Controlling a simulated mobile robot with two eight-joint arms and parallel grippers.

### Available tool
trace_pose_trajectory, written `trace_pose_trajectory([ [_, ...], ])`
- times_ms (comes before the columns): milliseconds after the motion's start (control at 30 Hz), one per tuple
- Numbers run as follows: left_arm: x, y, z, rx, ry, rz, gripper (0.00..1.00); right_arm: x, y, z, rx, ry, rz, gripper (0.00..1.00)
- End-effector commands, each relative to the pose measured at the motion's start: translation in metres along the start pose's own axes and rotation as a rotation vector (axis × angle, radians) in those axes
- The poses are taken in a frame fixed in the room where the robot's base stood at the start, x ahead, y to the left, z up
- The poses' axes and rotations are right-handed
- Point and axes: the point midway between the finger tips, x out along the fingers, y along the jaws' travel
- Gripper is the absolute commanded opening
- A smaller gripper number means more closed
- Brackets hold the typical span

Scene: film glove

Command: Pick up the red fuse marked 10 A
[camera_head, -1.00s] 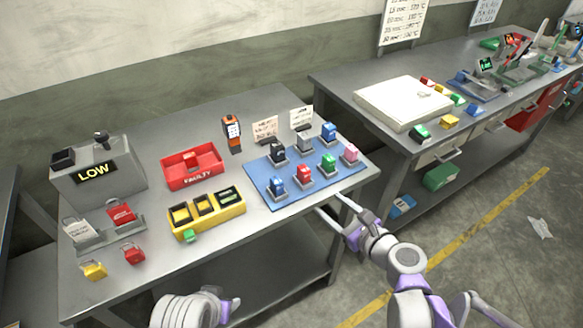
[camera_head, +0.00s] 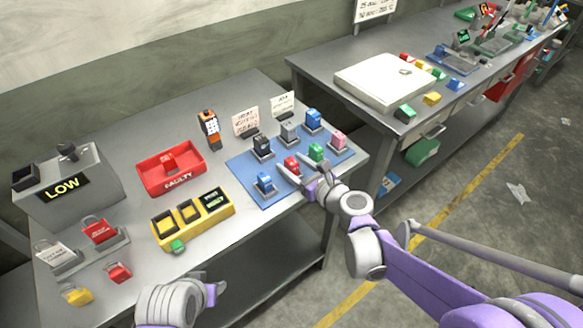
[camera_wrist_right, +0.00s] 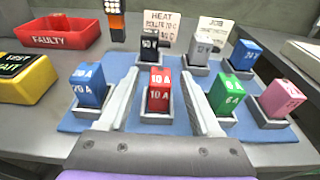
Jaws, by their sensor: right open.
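The red fuse marked 10 A (camera_wrist_right: 159,90) stands upright in a grey holder on the blue mat (camera_wrist_right: 77,122), in the front row. It also shows in the head view (camera_head: 291,164), partly hidden by my right gripper. My right gripper (camera_wrist_right: 163,85) is open, with one finger on each side of the red fuse and its holder; I cannot tell whether either finger touches. It also shows in the head view (camera_head: 289,176) over the mat's front edge.
A blue fuse (camera_wrist_right: 88,84) stands left of the red one, a green fuse (camera_wrist_right: 229,87) and a pink fuse (camera_wrist_right: 281,98) right. Black (camera_wrist_right: 149,50), grey (camera_wrist_right: 201,49) and blue (camera_wrist_right: 245,55) fuses stand behind. A red FAULTY bin (camera_head: 171,172) and yellow tester (camera_head: 194,219) stand left.

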Motion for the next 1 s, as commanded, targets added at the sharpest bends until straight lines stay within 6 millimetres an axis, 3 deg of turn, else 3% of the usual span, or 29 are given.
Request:
trace_pose_trajectory([
  [200,-0.003,0.0,-0.002,0.0,0.001,0.0,0.5,0.033,0.0,0.002,-0.001,0.0,0.002,0.65],
  [500,-0.003,0.0,-0.002,0.0,0.001,0.0,0.5,0.038,0.0,0.001,-0.001,0.0,0.001,0.65],
  [867,-0.003,0.0,-0.002,0.0,0.001,0.0,0.5,0.038,0.0,0.001,-0.001,0.0,0.001,0.02],
  [1000,-0.003,0.0,-0.002,0.0,0.001,0.0,0.5,0.038,0.0,0.001,-0.001,0.0,0.001,0.0],
])
